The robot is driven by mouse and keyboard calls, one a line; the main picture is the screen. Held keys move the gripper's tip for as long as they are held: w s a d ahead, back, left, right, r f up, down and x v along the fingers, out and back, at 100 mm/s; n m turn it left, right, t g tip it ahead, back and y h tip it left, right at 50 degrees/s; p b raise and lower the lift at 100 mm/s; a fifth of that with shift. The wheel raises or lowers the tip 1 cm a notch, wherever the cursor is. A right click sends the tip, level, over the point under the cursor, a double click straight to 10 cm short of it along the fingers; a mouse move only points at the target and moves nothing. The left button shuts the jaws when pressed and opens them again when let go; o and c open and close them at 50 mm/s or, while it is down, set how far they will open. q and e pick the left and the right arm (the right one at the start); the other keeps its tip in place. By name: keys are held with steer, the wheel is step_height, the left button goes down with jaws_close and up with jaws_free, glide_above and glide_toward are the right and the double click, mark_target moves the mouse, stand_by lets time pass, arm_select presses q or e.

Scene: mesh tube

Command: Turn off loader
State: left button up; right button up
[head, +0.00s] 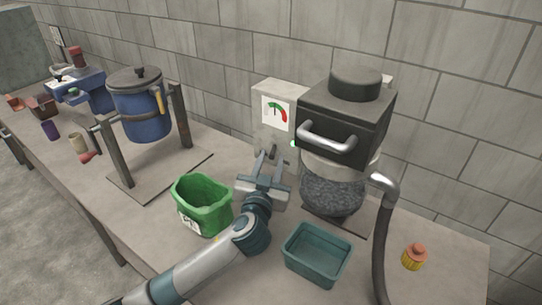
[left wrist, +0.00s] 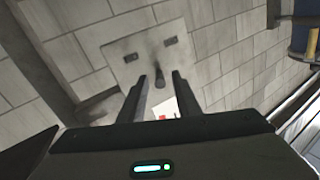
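The loader (head: 345,118) is a dark box with a round cap, a silver handle and a clear bowl (head: 333,192) of dark grains below. Beside it on the left stands a pale control box (head: 262,104) with a red-and-green gauge (head: 275,112). A small green light (head: 293,143) glows at the control box's right side. My left gripper (head: 270,155) is in front of the control box's lower part, its fingers apart. In the left wrist view a dark stub (left wrist: 161,78) on a pale plate (left wrist: 150,50) shows between the fingers; contact cannot be told. My right gripper is out of view.
A green bin (head: 203,203) stands left of my left arm, and a teal tray (head: 317,254) to its right. A grey hose (head: 381,240) hangs from the loader. An orange-capped jar (head: 414,257) stands at right. A blue pot (head: 140,104) hangs in a frame at left.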

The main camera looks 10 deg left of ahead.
arm_select(q)
steer(key=shift+w, duration=0.4)
jaws_close()
